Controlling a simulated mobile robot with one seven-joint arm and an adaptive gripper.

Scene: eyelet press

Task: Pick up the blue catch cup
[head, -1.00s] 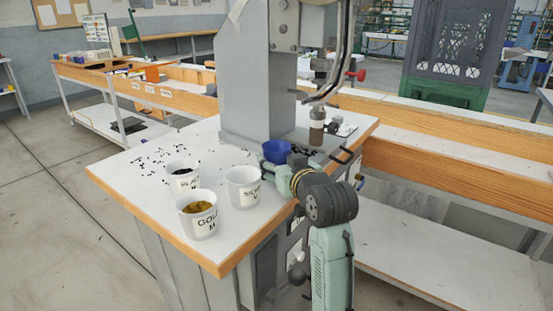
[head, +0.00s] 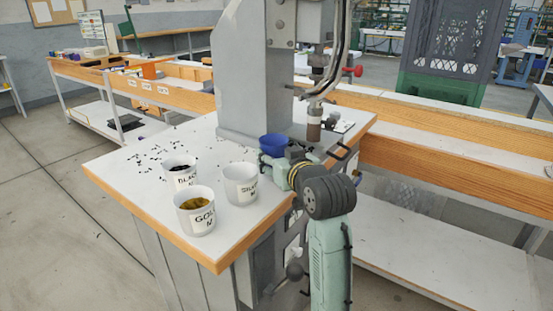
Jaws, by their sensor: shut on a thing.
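The blue catch cup (head: 273,145) is near the base of the grey eyelet press (head: 258,75), at the back of the white-topped table. My gripper (head: 282,160) is at the cup's near right side and is shut on it. The fingers are mostly hidden behind my wrist and the cup. I cannot tell whether the cup's bottom touches the table.
Three white labelled cups stand left of my arm: the gold cup (head: 195,225), the black cup (head: 179,170) and the silver cup (head: 241,192). Small black eyelets lie scattered on the table (head: 125,172). The press's ram (head: 314,125) hangs right of the blue cup.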

